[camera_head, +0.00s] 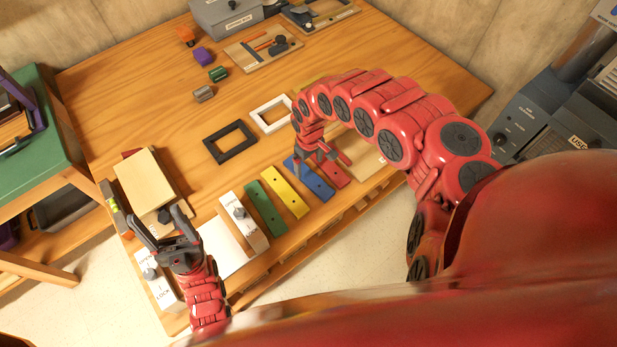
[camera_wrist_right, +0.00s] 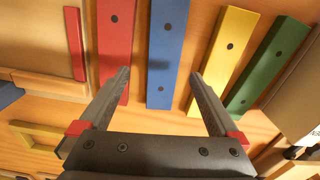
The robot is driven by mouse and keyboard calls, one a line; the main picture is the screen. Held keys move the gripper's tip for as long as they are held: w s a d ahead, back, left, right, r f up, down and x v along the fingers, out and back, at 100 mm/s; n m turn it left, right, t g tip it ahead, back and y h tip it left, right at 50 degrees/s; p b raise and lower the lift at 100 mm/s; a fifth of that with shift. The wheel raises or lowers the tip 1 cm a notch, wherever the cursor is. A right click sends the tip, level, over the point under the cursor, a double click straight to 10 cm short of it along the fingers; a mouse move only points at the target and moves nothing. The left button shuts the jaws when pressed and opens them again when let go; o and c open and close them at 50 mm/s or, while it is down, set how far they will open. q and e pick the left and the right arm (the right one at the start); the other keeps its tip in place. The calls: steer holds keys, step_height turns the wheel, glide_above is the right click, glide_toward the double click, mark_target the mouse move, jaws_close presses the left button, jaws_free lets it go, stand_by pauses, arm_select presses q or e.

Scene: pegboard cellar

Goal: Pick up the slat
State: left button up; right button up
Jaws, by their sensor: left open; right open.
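Several flat coloured slats with dark holes lie side by side near the table's front edge: a green slat (camera_head: 266,208), a yellow slat (camera_head: 285,192), a blue slat (camera_head: 312,180) and a red slat (camera_head: 337,174). My right gripper (camera_wrist_right: 160,76) is open and empty above the blue slat (camera_wrist_right: 167,45). In the right wrist view its left finger overlaps the red slat (camera_wrist_right: 115,35) and its right finger shows between the blue slat and the yellow slat (camera_wrist_right: 230,45). The green slat (camera_wrist_right: 270,65) lies further right. My left gripper (camera_head: 160,220) is open and empty at the table's left front.
A black frame (camera_head: 230,142) and a white frame (camera_head: 272,115) lie behind the slats. A white lock box (camera_head: 243,222) stands left of the green slat. A tan box (camera_head: 146,183) is near my left gripper. The middle back-left tabletop is mostly clear.

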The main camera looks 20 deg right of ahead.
mark_target(309, 176)
steer(key=shift+s+a+f+p, duration=0.2)
steer(key=shift+f+p, duration=0.1)
steer(key=shift+f, duration=0.65)
steer(key=shift+s+a+f+p, duration=0.15)
steer(key=shift+f+p, duration=0.1)
steer(key=shift+f, duration=0.7)
steer(key=shift+d+f, duration=0.15)
steer(key=shift+f, duration=0.6)
steer(key=shift+c, duration=0.3)
steer(key=c, duration=1.4)
steer(key=shift+c, duration=0.3)
steer(key=shift+w+r, duration=0.1)
steer(key=shift+r, duration=0.1)
